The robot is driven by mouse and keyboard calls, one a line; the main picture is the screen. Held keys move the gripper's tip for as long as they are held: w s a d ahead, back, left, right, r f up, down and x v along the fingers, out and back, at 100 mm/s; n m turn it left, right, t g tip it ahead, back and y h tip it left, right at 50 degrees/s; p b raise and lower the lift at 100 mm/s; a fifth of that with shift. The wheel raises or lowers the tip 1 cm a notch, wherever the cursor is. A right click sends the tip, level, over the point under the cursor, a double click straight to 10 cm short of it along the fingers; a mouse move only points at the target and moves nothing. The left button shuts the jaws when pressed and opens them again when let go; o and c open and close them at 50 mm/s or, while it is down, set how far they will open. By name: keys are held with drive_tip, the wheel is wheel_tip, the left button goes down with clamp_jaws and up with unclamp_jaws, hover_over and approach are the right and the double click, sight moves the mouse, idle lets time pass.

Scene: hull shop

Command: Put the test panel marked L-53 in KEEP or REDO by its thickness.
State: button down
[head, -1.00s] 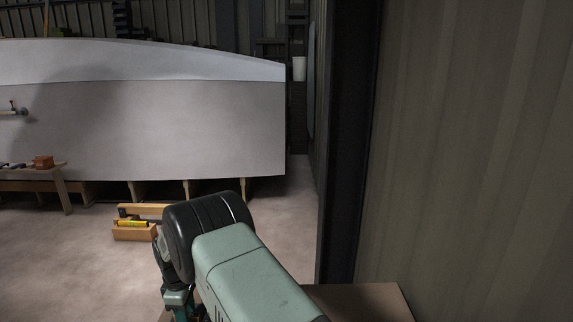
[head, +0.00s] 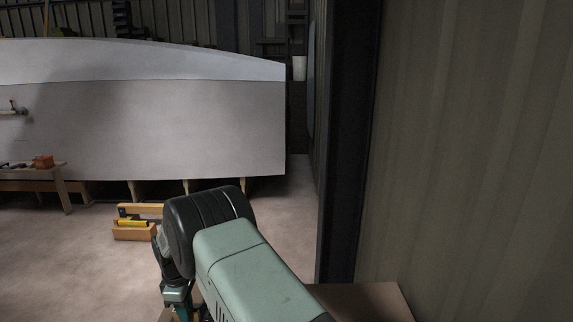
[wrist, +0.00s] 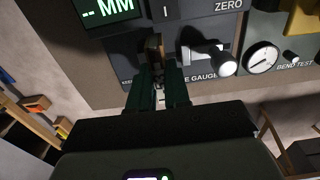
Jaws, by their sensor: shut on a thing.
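In the wrist view my gripper (wrist: 158,68) is shut on a narrow brown piece (wrist: 153,45), which looks like the test panel seen nearly edge-on. No mark can be read on it. The piece is in front of the dark gauge board, just below the lit display (wrist: 106,12), which reads "-- MM". Whether it touches the board, I cannot tell. A gauge with a pale round plunger (wrist: 226,67) sits to the right, above lettering ending in "E GAUGE". KEEP and REDO places cannot be made out. In the head view my arm hides the gripper.
A bend-test dial (wrist: 262,58) is right of the gauge, with a yellow part (wrist: 303,18) above it. In the head view a pale hull (head: 150,125) stands behind, a wooden tool tray (head: 134,233) lies on the floor, and a dark post (head: 350,140) and wall rise at right.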

drive_tip(key=shift+r, duration=2.75)
drive_tip(key=w+d, duration=0.3)
drive_tip(key=d, duration=0.5)
drive_tip(key=w+d, duration=0.3)
drive_tip(key=d, duration=0.5)
drive_tip(key=shift+d+f, duration=0.15)
drive_tip(key=shift+f, duration=1.4)
drive_tip(key=shift+d+f, duration=0.1)
drive_tip(key=shift+f, duration=1.45)
drive_tip(key=shift+f, duration=0.5)
drive_tip(key=c, duration=1)
unclamp_jaws()
